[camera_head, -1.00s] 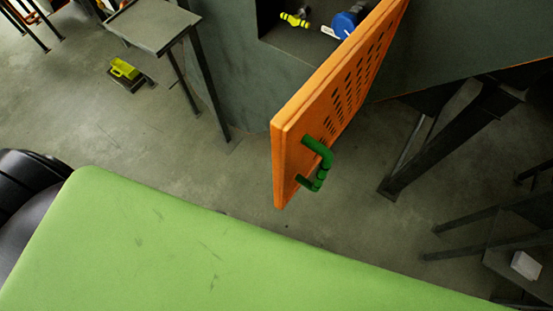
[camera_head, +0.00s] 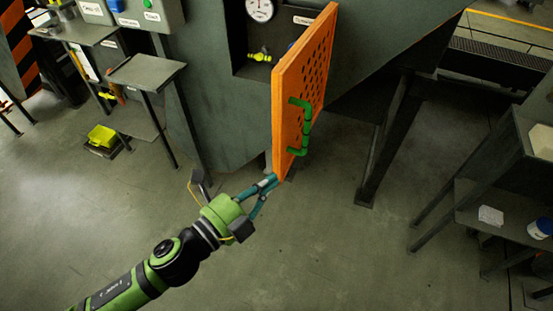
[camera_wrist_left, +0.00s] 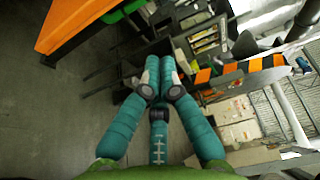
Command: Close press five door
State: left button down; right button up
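The press door (camera_head: 305,85) is an orange perforated panel. It stands open, swung out from the dark grey machine and showing its green bar handle (camera_head: 304,128). My left gripper (camera_head: 274,180) has teal fingers and is by the door's lower front corner, below the handle; I cannot tell whether it touches the door. In the left wrist view its fingertips (camera_wrist_left: 160,68) come together with nothing between them. The orange door (camera_wrist_left: 78,22) fills that view's upper left, with a bit of green beside it. My right gripper is not in view.
Behind the door is a recess with a gauge (camera_head: 260,9) and a yellow valve (camera_head: 260,57). A small grey table (camera_head: 146,72) stands to the left, and shelving (camera_head: 480,205) to the right. The floor (camera_head: 330,250) in front is clear.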

aim_at(280, 151)
pick_arm(q)
jog(key=w+p, duration=0.1)
jog(key=w, duration=0.2)
jog(key=w+d+p, duration=0.1)
jog(key=w, duration=0.2)
jog(key=w+d+p, duration=0.1)
jog(key=w+p, duration=0.1)
jog(key=shift+w+d, duration=0.1)
jog(key=shift+w, duration=0.3)
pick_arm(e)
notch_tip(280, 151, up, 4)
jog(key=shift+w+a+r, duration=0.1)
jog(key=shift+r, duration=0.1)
pick_arm(q)
jog(key=shift+f, duration=0.1)
